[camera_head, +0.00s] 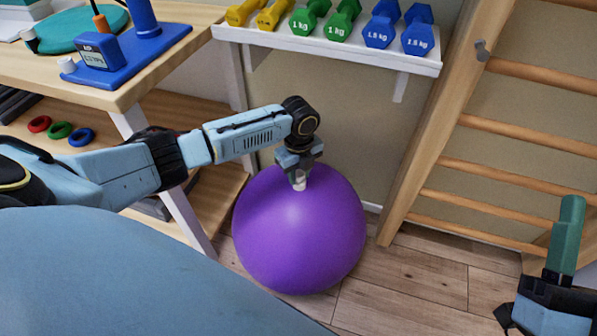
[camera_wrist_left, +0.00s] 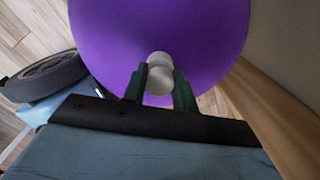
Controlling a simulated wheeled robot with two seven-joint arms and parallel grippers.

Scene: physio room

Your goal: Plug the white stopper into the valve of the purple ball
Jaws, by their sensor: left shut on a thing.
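The purple ball (camera_head: 300,235) rests on the wooden floor beside the bench, and it fills the upper part of the left wrist view (camera_wrist_left: 110,35). My left gripper (camera_head: 299,172) points down at the top of the ball. It is shut on the white stopper (camera_head: 299,183), which shows between its green fingers in the left wrist view (camera_wrist_left: 158,82). The stopper is in front of the ball's surface there. I cannot tell whether it touches or sits in the valve, which is hidden. My right gripper (camera_head: 570,235) is at the lower right, away from the ball; its finger opening is unclear.
A white shelf (camera_head: 330,38) with several dumbbells is above and behind the ball. Wooden wall bars (camera_head: 480,150) stand to the right. A wooden bench (camera_head: 120,85) at left carries a blue stand (camera_head: 140,65). A large blue surface (camera_head: 120,270) fills the lower left.

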